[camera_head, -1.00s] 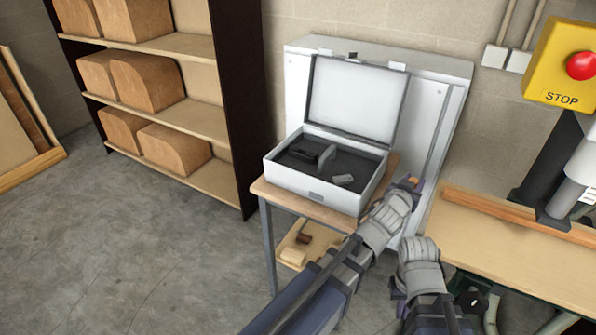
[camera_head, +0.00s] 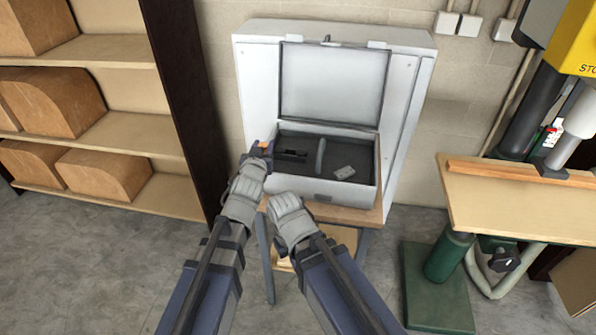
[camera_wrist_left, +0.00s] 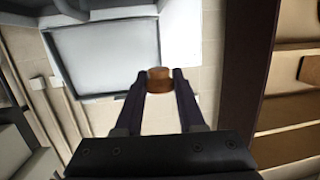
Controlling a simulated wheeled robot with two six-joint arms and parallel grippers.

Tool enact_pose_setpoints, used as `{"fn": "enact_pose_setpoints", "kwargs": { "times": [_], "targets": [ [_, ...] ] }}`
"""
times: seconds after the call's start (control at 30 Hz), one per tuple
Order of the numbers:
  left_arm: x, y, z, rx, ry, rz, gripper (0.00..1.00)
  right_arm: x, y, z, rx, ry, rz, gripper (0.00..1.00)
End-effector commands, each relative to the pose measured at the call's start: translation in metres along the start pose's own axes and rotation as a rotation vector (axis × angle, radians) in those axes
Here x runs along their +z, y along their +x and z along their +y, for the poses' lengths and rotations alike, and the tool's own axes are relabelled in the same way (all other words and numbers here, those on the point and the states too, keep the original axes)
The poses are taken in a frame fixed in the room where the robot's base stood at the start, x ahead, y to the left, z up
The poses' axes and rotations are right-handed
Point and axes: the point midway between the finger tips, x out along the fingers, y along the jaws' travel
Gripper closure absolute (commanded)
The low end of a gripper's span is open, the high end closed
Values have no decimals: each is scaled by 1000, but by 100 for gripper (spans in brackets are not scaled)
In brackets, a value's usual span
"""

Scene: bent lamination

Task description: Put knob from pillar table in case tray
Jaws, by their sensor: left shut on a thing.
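The knob is a small orange-brown cylinder (camera_wrist_left: 160,80), held between the two fingertips of my left gripper (camera_wrist_left: 159,88) in the left wrist view. In the head view, the knob's orange top (camera_head: 264,144) and my left gripper (camera_head: 261,151) are at the left side of the open case (camera_head: 320,190). The knob looks outside the case wall; its height over the rim is hard to judge. The case's dark tray (camera_head: 345,150) has a divider, a black item on the left and a grey piece (camera_head: 345,172) on the right. My right wrist is before the case; its fingers are hidden.
The case stands on a small wooden table (camera_head: 345,215) against a white panel (camera_head: 262,75). A shelf unit (camera_head: 185,95) with wooden blocks is close on the left. The pillar table (camera_head: 520,205) with a wooden strip is on the right.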

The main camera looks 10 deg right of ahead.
Motion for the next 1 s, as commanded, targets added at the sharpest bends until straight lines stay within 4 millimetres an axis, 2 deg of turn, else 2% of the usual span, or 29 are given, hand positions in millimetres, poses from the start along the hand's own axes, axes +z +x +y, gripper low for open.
{"fn": "enact_pose_setpoints", "kwargs": {
  "times": [0.3, 0.47, 0.63, 1.0],
  "targets": [
    [40, 2, 0, 5, -1, 1, 100, -2, 39, -4, 0, 0, 0, 100],
    [39, 2, 0, 6, 0, 1, 100, -2, 38, -4, 0, 0, 0, 100],
    [52, 5, 0, 6, 0, 1, 100, -3, 52, -5, 0, 0, 0, 100],
    [115, 18, 0, 6, 0, 1, 100, -7, 116, -11, 0, 0, 0, 100]
  ]
}}
